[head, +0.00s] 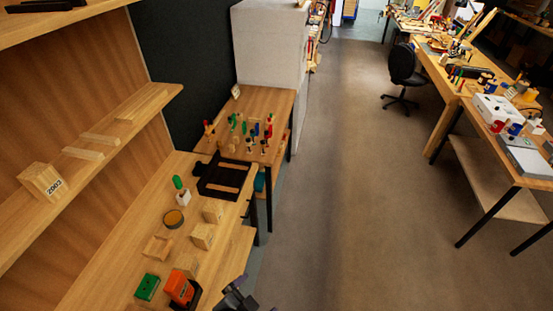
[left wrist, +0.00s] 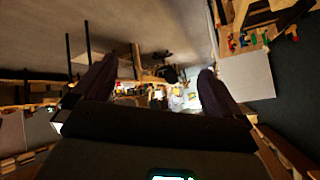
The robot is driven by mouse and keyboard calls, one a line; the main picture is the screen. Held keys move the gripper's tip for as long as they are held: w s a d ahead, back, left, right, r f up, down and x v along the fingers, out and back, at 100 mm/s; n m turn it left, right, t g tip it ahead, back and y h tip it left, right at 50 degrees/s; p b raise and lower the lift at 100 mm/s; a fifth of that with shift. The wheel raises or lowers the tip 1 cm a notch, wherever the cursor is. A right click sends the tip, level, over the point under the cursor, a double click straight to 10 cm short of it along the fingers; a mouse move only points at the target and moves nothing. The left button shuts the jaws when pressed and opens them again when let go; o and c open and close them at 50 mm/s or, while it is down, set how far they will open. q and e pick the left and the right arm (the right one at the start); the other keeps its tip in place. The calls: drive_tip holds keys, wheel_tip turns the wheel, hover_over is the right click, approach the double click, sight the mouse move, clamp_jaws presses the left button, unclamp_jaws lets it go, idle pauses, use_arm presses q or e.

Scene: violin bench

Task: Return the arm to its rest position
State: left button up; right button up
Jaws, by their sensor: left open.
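My left gripper (left wrist: 155,88) shows in the left wrist view with its two dark fingers wide apart and nothing between them. It points out over the room, and the floor and far benches show beyond the fingers. In the head view a dark piece of my arm or gripper (head: 235,296) shows at the bottom edge, just right of the workbench (head: 120,262). Most of it is cut off by the frame. My right gripper is not seen.
The workbench holds a red-orange item (head: 180,289), a green box (head: 147,287), several wooden blocks (head: 202,236), a round tin (head: 174,218) and a black tray (head: 208,187). A shelf (head: 128,124) with a block marked 2003 (head: 42,180) overhangs its left side. The floor (head: 350,180) is clear.

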use_arm(q)
drive_tip(key=s+a+f+n+g+y, duration=0.2)
drive_tip(key=s+a+f+n, duration=0.15)
drive_tip(key=s+a, duration=0.4)
drive_tip(key=s+a+f+n+g+y, duration=0.25)
drive_tip(key=s+a+n, duration=0.3)
drive_tip(key=a, duration=0.35)
wheel_tip(320, 180, up, 12)
drive_tip(key=p, duration=1.2)
drive_tip(key=shift+s+f+m, duration=0.2)
drive_tip(key=shift+s+m, duration=0.1)
